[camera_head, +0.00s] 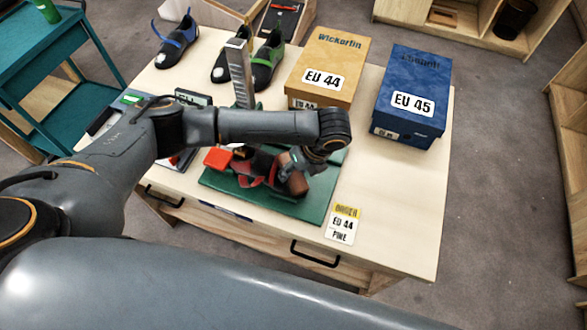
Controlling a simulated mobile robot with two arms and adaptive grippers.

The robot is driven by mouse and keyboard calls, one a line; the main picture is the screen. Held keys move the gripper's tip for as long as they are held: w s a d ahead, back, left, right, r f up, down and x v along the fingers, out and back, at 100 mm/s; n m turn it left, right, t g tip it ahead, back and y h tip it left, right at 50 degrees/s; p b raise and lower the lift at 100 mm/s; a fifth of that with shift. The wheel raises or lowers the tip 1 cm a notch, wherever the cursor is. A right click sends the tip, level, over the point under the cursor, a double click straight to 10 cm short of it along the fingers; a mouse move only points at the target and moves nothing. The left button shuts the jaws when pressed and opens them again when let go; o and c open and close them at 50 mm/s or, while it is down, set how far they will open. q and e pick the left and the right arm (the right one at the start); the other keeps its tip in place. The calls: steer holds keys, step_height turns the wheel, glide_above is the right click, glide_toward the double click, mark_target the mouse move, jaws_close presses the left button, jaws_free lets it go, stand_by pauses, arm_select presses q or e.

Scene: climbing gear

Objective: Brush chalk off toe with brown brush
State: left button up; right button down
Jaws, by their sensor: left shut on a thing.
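My left gripper (292,163) is over the right part of a green mat (312,208) on the table. It is shut on the brown brush (297,184), which is held low over the mat, close to a black and red climbing shoe (258,166). I cannot tell whether the brush touches the shoe. My arm and gripper hide part of the shoe, and no chalk on its toe can be made out. My right gripper is out of view.
A red block (217,158) lies left of the shoe. Tan EU 44 (330,58) and blue EU 45 (414,85) boxes stand behind. A blue-strapped shoe (176,45) and green-trimmed shoe (266,63) are at the back. An order card (343,224) lies right of the mat. The table's right is clear.

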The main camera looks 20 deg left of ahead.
arm_select(q)
steer(key=shift+d+f, duration=0.2)
steer(key=shift+d, duration=0.45)
steer(key=shift+d+f, duration=0.2)
steer(key=shift+d, duration=0.45)
steer(key=shift+s+d+f, duration=0.1)
steer(key=shift+d+f, duration=0.25)
steer(key=shift+d, duration=0.45)
steer(key=shift+d+f, duration=0.35)
steer(key=shift+d, duration=0.4)
steer(key=shift+a+p, duration=0.1)
steer(key=shift+p, duration=0.25)
steer(key=shift+a+r+p, duration=0.4)
steer(key=shift+a+p, duration=0.45)
steer(key=shift+p, duration=0.1)
steer(key=shift+a+p, duration=0.5)
steer(key=shift+a, duration=0.15)
steer(key=shift+a+r+p, duration=0.3)
steer(key=shift+a+p, duration=0.25)
steer(key=shift+p, duration=0.05)
steer(key=shift+a+r+p, duration=0.25)
steer(key=shift+a+p, duration=0.25)
steer(key=shift+p, duration=0.05)
steer(key=shift+a, duration=0.3)
steer(key=shift+a+f, duration=0.1)
steer(key=shift+a, duration=0.05)
